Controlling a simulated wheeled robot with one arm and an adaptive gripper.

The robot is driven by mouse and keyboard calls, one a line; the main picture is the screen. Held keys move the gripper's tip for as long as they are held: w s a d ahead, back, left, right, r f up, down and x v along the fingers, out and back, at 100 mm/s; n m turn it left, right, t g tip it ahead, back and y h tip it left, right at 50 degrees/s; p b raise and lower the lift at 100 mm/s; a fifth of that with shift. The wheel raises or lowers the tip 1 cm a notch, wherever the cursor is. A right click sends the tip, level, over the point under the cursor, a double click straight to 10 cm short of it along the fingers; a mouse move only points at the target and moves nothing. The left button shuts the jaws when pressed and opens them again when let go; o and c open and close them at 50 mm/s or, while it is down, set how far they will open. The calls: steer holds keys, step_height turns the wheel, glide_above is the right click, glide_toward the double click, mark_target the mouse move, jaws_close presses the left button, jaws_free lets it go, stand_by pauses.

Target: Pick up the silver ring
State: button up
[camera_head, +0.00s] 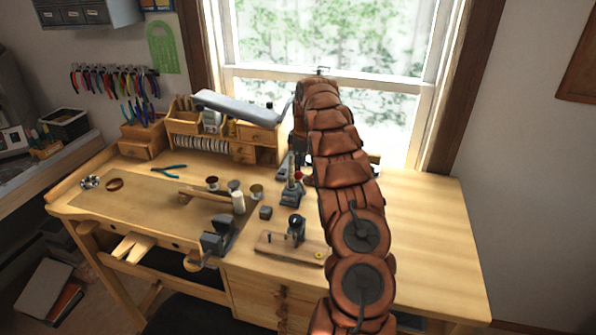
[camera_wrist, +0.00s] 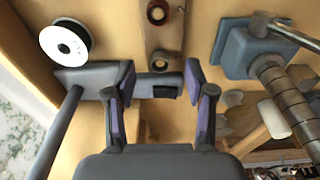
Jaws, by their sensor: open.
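A silvery ring-shaped piece (camera_head: 90,182) lies at the far left of the workbench in the head view, beside a copper-brown ring (camera_head: 114,184). It is small there, so its detail is unclear. I cannot make out a silver ring in the wrist view. My gripper (camera_wrist: 158,82) is open in the wrist view, with purple pads on its two fingers and nothing held between them. It is over bench tools, with a grey metal tool behind the fingertips. In the head view my arm covers the gripper, well to the right of the silvery piece.
A white spool (camera_wrist: 65,43) and a blue-grey block (camera_wrist: 245,48) flank the gripper in the wrist view. In the head view a wooden organizer (camera_head: 245,142), small jars and a vise (camera_head: 217,238) crowd the bench. The bench's right side (camera_head: 425,230) is clear.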

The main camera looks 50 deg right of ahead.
steer(key=shift+w+f, duration=0.1)
steer(key=shift+f, duration=0.65)
steer(key=shift+c, duration=0.4)
steer(key=c, duration=0.8)
steer(key=shift+r, duration=0.15)
steer(key=shift+w+r+b, duration=0.1)
steer(key=shift+r+b, duration=1.15)
steer(key=shift+r, duration=2.1)
steer(key=shift+s+a, duration=0.1)
steer(key=shift+s, duration=0.1)
steer(key=shift+s+a+f+b, duration=0.1)
steer(key=shift+s+b, duration=0.1)
steer(key=shift+b, duration=0.35)
